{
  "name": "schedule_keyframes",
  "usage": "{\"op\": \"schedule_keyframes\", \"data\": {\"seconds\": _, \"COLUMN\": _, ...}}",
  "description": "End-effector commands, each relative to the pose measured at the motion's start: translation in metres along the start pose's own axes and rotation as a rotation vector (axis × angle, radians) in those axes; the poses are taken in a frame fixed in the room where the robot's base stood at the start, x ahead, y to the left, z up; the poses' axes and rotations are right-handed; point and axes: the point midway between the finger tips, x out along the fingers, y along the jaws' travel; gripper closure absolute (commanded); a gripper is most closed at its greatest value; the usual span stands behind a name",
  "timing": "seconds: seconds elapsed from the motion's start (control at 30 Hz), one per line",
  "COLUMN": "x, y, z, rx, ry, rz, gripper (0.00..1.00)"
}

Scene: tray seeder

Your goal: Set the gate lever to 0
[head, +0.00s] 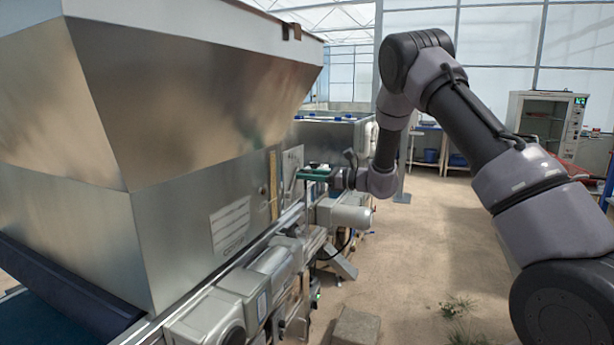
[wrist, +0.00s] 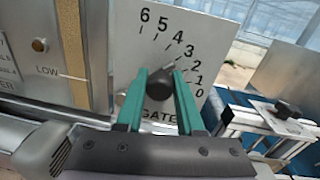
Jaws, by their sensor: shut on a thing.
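The gate plate (wrist: 125,40) is pale, with black numbers 6 to 0 running in an arc from upper left to lower right. The gate lever (wrist: 160,86) shows as a dark knob in front of the plate. My gripper (wrist: 160,76) has green fingers on either side of the knob and is shut on it. The fingers hide part of the lever and the "GATE" lettering. A thin dark part points up right toward about 2 or 3; the exact setting is unclear. In the head view, my gripper (head: 314,173) is at the machine's side by the plate (head: 292,163).
The large metal hopper (head: 190,120) fills the left. Motor housings (head: 225,305) and a rail run along the machine below. A yellowish strip scale (wrist: 71,40) is left of the plate. A dark knob on a bracket (wrist: 282,110) stands at right. The floor (head: 430,240) right of the machine is mostly open.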

Motion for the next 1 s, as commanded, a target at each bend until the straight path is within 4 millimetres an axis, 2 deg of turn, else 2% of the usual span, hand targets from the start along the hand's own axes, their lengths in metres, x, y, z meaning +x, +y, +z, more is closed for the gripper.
{"op": "schedule_keyframes", "data": {"seconds": 0.53, "x": -0.001, "y": -0.003, "z": -0.002, "rx": 0.036, "ry": -0.003, "rz": -0.001, "gripper": 1.00}}
{"op": "schedule_keyframes", "data": {"seconds": 1.0, "x": -0.003, "y": -0.015, "z": -0.024, "rx": 0.341, "ry": -0.023, "rz": -0.005, "gripper": 1.00}}
